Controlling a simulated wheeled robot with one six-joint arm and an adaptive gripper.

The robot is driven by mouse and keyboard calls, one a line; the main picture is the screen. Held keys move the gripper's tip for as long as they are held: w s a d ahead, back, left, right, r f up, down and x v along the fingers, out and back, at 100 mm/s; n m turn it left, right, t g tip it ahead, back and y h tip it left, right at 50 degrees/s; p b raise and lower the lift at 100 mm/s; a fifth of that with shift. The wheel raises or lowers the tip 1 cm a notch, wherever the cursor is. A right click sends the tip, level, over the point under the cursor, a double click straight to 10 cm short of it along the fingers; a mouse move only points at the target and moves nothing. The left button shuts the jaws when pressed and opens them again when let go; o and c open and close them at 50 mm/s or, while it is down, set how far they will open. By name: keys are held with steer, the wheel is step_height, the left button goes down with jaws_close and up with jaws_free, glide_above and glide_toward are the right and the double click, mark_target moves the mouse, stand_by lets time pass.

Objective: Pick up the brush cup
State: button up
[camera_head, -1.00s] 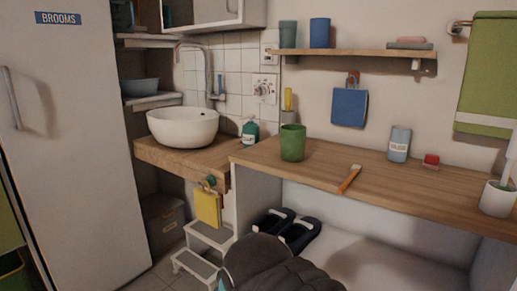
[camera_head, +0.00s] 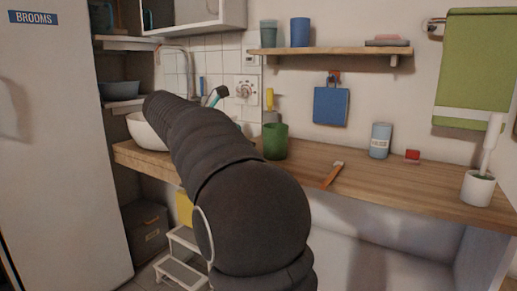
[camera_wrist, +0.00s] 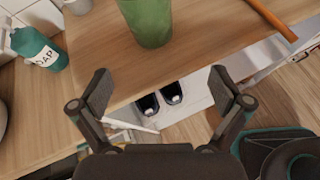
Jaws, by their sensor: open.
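A green cup (camera_head: 276,142) stands upright on the wooden counter (camera_head: 410,185). A light-blue labelled cup (camera_head: 380,141) stands farther right. A white cup (camera_head: 478,188) with a white-handled brush in it stands at the right end. The label is too small to read, so I cannot tell by name which is the brush cup. In the wrist view my gripper (camera_wrist: 160,83) is open and empty. The green cup (camera_wrist: 148,20) is ahead of its fingertips, between their lines and not touched. In the head view my dark arm hides most of the gripper.
An orange-handled brush (camera_head: 333,174) lies right of the green cup. A teal soap bottle (camera_wrist: 38,48) stands left of it in the wrist view. A red block (camera_head: 412,156) sits by the blue cup. Slippers (camera_wrist: 160,100) and a step stool (camera_head: 182,265) are below.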

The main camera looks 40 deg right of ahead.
mark_target(267, 141)
steer(key=shift+n+g+h, duration=0.3)
steer(key=shift+n+h, duration=0.1)
steer(key=shift+h, duration=0.1)
steer(key=d, duration=0.2)
steer(key=w+d+f, duration=0.1)
steer(key=d, duration=0.2)
steer(key=d+b, duration=0.1)
steer(key=d, duration=0.2)
steer(key=shift+w+f, duration=0.3)
steer(key=shift+f, duration=0.1)
steer(key=shift+w+b+x, duration=0.1)
steer(key=shift+b+x, duration=0.15)
steer(key=shift+x, duration=1.35)
steer(key=shift+w+b+x, duration=0.15)
steer(key=shift+b+x, duration=0.1)
steer(key=shift+x, duration=1.4)
steer(key=c, duration=1.4)
steer(key=shift+r, duration=0.25)
